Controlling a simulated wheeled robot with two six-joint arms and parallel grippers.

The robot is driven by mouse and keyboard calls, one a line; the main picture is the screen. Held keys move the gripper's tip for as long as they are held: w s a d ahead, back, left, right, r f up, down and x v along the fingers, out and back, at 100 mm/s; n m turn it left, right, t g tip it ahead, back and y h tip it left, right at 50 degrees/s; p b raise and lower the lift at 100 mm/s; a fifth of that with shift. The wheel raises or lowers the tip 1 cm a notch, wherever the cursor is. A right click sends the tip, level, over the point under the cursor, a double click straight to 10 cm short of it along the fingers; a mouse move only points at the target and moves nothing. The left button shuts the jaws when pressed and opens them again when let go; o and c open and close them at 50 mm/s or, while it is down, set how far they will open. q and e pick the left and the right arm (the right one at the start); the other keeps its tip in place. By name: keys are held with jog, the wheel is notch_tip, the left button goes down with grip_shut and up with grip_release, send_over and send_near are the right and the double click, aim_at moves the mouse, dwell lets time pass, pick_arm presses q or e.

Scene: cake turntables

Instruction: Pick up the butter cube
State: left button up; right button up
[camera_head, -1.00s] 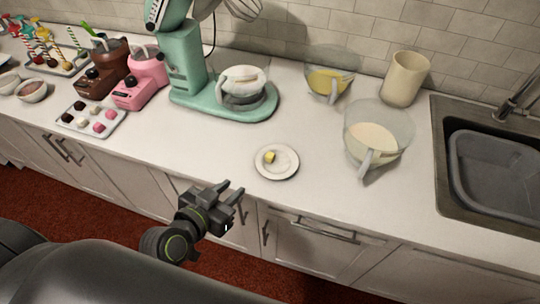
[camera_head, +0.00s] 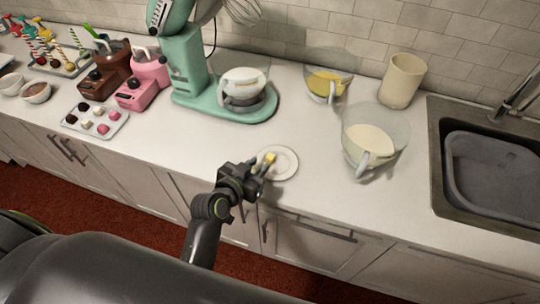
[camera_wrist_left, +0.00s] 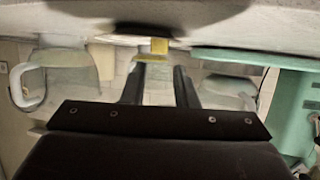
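The butter cube (camera_head: 269,157) is a small yellow block on a small round white plate (camera_head: 290,164) near the counter's front edge. My left gripper (camera_head: 262,168) is at the plate's near left side, its fingertips close to the cube. In the left wrist view, the two dark fingers (camera_wrist_left: 157,68) are apart. The yellow cube (camera_wrist_left: 159,46) shows just beyond the fingertips, between them sideways, and nothing is held. I cannot tell whether a finger touches the plate. My right gripper is not in view.
A glass bowl of cream (camera_head: 370,141) stands right of the plate, with a sink (camera_head: 436,150) beyond. A teal stand mixer (camera_head: 187,75) stands behind, and a tray of sweets (camera_head: 94,120) lies left. The counter (camera_head: 180,145) around the plate is clear.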

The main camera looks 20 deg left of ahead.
aim_at(268, 159)
pick_arm(q)
jog(key=shift+p+x, duration=0.9)
jog(key=shift+x, duration=1.35)
jog(key=shift+w+d+f, duration=0.15)
jog(key=shift+w+f, duration=0.1)
jog(key=shift+f, duration=0.15)
grip_shut()
